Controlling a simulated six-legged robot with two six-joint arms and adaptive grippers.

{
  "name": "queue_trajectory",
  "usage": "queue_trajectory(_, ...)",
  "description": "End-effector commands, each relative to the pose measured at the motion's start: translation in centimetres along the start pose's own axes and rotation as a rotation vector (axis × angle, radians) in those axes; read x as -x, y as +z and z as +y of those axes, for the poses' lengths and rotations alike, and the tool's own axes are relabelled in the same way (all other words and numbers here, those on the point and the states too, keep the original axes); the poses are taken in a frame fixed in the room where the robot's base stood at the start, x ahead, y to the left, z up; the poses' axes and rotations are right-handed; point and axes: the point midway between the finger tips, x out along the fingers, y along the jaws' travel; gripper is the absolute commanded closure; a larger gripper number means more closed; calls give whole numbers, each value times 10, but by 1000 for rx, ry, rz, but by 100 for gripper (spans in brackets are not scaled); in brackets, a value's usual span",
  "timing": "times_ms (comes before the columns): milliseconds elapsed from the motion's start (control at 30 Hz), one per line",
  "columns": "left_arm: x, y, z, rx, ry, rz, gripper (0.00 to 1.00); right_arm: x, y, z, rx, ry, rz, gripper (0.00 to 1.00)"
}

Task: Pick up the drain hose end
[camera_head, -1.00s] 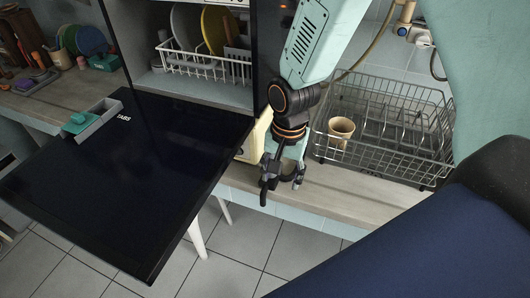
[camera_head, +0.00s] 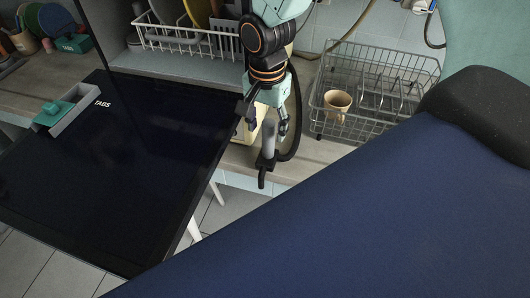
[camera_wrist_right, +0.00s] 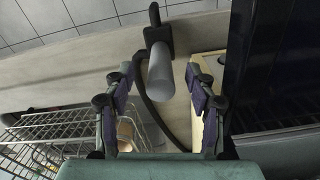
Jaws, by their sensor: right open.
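The drain hose end (camera_head: 268,140) is a light grey cylinder standing up from a dark base at the front edge of the counter, with a black hose curving behind it. My right gripper (camera_head: 262,122) is open and points down over it. In the right wrist view the hose end (camera_wrist_right: 161,72) appears between the two spread fingers of the right gripper (camera_wrist_right: 159,85), near their tips, with a gap on each side. I cannot tell how far below the fingertips it is. My left gripper is not in view.
A wire dish rack (camera_head: 385,85) with a tan mug (camera_head: 337,101) stands right of the gripper. The open dark dishwasher door (camera_head: 120,170) lies to the left, with a tabs box (camera_head: 62,112) on it. The white dish basket (camera_head: 185,38) is behind. A cream object stands beside the hose.

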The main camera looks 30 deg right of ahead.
Motion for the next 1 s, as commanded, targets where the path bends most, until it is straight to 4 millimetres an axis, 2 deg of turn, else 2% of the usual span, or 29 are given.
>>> queue_trajectory(200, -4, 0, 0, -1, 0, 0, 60, -34, 0, 0, 0, 2, -1, 44)
queue_trajectory(300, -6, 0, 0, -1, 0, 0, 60, -44, -1, -1, 1, 1, 0, 44)
queue_trajectory(633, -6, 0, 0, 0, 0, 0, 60, -48, -2, -4, 0, -1, 0, 45)
queue_trajectory(1000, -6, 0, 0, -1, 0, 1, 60, -48, -2, -4, 0, -1, 0, 76)
